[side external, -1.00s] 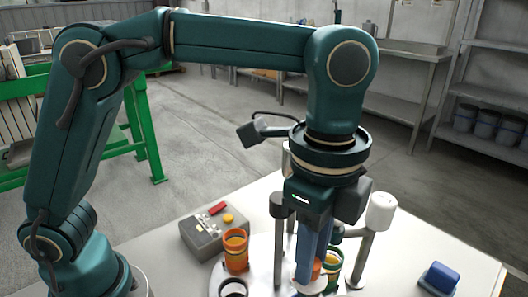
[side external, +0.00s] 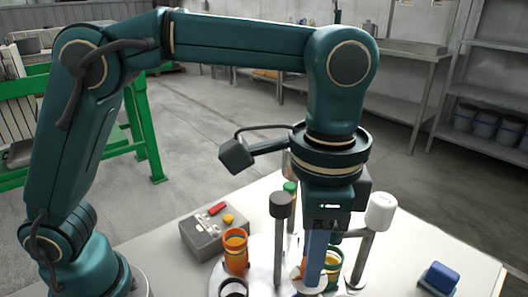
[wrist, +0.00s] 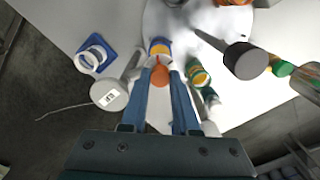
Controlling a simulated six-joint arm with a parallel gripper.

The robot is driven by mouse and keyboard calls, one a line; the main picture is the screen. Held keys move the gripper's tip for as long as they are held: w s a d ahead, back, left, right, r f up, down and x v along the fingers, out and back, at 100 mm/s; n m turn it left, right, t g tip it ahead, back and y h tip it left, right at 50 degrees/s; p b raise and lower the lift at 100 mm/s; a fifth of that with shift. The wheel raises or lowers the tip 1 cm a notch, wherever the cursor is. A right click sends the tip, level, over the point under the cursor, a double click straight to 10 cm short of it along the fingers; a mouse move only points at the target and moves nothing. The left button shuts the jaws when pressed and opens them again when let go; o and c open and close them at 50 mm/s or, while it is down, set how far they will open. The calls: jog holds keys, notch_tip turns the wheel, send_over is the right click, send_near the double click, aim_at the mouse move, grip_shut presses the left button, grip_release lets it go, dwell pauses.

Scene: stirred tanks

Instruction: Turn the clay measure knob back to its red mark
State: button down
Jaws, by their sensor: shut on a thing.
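The clay-coloured knob (wrist: 159,76) shows between the two blue fingers of my gripper (wrist: 160,66) in the wrist view. My gripper is shut on it, pointing down at the white round plate (wrist: 150,22). In the side view my gripper (side external: 312,284) is low among the tank parts, and only a small orange edge of the knob (side external: 302,270) shows beside the fingers.
A dark-headed post (side external: 280,206) and a white-headed post (side external: 381,210) stand close on either side of my gripper. An orange cup (side external: 235,250), a green-and-yellow cup (side external: 333,262) and a grey control box (side external: 205,238) are nearby. A blue block (side external: 440,277) sits at the right.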

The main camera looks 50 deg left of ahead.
dwell(0.4)
jog(key=c, duration=0.7)
grip_release()
jog(key=shift+o, duration=0.2)
jog(key=shift+r, duration=2.55)
